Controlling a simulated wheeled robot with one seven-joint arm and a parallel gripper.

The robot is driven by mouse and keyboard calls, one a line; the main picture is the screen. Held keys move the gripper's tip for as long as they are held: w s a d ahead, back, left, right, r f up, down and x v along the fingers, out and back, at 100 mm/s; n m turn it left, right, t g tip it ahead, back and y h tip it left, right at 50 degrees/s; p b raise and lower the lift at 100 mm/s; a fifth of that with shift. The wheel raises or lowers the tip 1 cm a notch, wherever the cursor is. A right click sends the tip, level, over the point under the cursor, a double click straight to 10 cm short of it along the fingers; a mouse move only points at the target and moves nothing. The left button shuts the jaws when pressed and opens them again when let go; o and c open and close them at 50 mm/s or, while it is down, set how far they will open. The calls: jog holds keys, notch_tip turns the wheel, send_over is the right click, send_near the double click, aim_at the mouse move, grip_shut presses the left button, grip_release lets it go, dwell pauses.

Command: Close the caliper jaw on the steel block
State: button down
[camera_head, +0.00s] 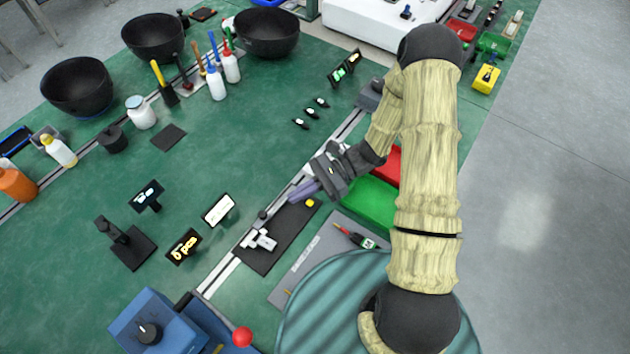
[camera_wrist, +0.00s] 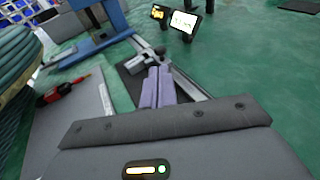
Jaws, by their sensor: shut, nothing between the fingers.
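The caliper (camera_head: 262,239), a silver tool with projecting jaws, lies on a dark mat (camera_head: 283,246) left of centre in the head view. In the wrist view the silver caliper (camera_wrist: 143,60) shows just beyond my fingertips, partly hidden by them. I cannot separate the steel block from the caliper's silver parts. My gripper (camera_head: 303,191) has pale purple fingers, held together and empty, above the far end of the mat. The fingers (camera_wrist: 157,88) also show side by side in the wrist view. Whether they touch anything is unclear.
A grey plate with a red-black screwdriver (camera_head: 355,237) lies to the right, near a green bin (camera_head: 369,204). Small displays (camera_head: 219,209) stand left. A blue device (camera_head: 150,325) stands at the front.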

aim_at(266, 214)
jog(key=p+x, duration=0.1)
jog(key=x, duration=0.5)
jog(key=shift+a, duration=0.1)
jog(key=shift+s+a, duration=0.25)
dwell(0.4)
jog(key=shift+w+d+r+p, duration=0.1)
jog(key=shift+w+d+p, duration=0.2)
jog(key=shift+d, duration=0.2)
jog(key=b+v, duration=0.1)
jog(key=v, duration=1.2)
jog(key=shift+d, duration=0.15)
jog(key=shift+w, duration=0.1)
